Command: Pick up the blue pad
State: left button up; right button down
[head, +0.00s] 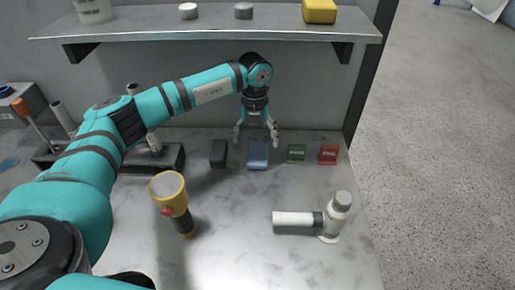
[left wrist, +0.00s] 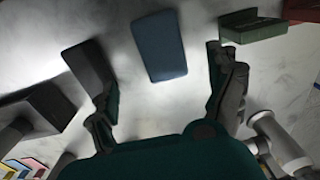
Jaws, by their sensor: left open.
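The blue pad (head: 257,156) is a small blue block on the grey marbled table in the head view, between a black block and a green block. It also shows in the left wrist view (left wrist: 159,46), at the top middle. My left gripper (head: 256,142) points down just above the blue pad, with its fingers spread. In the left wrist view the open fingers (left wrist: 160,75) lie to either side of the pad, with nothing between them touching it. My right gripper is not in view.
A black block (head: 218,153) stands left of the pad, and green (head: 297,153) and red (head: 328,154) blocks stand to its right. A shelf (head: 210,28) hangs above.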

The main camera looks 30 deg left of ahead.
aim_at(257, 155)
pick_arm(q)
jog(key=shift+s+d+f+p, duration=0.1)
jog(key=shift+f+p, duration=0.1)
jog(key=shift+f, duration=0.25)
jog(key=shift+s+f+p, duration=0.1)
jog(key=shift+f+p, duration=0.05)
jog(key=shift+f, duration=0.25)
jog(key=f, duration=0.2)
jog(key=f+p, duration=0.1)
jog(key=f, duration=0.1)
jog(key=shift+w+d+f+p, duration=0.1)
jog(key=shift+d+f+p, duration=0.1)
jog(key=shift+f+p, duration=0.1)
jog(key=shift+f, duration=0.15)
jog(key=c, duration=1.1)
jog(key=shift+c, duration=0.9)
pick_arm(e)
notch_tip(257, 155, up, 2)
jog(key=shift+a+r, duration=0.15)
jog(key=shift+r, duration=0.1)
